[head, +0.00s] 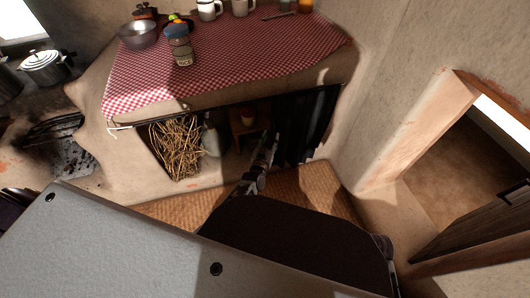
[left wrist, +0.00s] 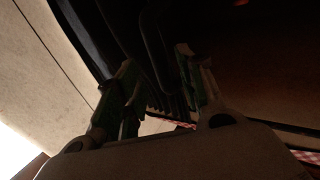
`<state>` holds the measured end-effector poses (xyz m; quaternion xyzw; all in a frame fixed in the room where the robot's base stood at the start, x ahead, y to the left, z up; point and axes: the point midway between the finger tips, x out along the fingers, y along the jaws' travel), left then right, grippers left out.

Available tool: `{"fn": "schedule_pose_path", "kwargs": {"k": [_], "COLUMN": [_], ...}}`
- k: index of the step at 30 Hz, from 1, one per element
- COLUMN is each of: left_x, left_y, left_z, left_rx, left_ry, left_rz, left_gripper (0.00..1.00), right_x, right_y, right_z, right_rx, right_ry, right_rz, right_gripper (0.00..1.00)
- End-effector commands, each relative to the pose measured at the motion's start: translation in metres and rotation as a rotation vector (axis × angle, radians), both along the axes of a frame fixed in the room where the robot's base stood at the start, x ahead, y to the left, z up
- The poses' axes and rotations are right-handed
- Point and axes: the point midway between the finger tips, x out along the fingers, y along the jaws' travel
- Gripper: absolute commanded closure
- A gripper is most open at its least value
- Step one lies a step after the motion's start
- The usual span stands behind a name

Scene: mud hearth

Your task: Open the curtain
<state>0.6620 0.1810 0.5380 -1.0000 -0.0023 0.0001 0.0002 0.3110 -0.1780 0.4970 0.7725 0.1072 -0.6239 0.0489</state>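The dark curtain (head: 308,125) hangs in folds under the counter, at the right part of the opening. The left part of the opening is uncovered. My left gripper (head: 268,150) is low in front of the opening, at the curtain's left edge. In the left wrist view its two fingers (left wrist: 158,75) stand apart, with dark folds of the curtain (left wrist: 150,35) behind and between them. This view is very dark, and I cannot tell whether the fingers touch the cloth. My right gripper is not in view.
Straw (head: 177,145), a pale bottle (head: 211,138) and a small wooden stool (head: 247,122) stand in the opening. Above, a red checked cloth (head: 230,65) carries a bowl (head: 138,35), a jar (head: 180,50) and mugs. A woven mat (head: 315,185) lies below.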

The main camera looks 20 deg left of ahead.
Motion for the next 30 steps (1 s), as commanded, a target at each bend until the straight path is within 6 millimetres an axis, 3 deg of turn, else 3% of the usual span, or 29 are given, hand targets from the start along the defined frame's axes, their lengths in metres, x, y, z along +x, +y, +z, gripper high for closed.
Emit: {"fn": "schedule_pose_path", "kwargs": {"k": [21, 30], "left_x": [-0.061, -0.074], "left_y": [-0.001, -0.001], "left_z": [-0.001, 0.000], "left_rx": [-0.001, -0.001], "left_ry": [0.002, 0.001], "left_rz": [0.000, 0.000], "left_gripper": [0.61, 0.61], "right_x": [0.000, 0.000], "right_y": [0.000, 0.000], "right_z": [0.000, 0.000], "right_rx": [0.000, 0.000], "right_ry": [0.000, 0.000], "right_rz": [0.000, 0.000], "right_gripper": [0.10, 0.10]}}
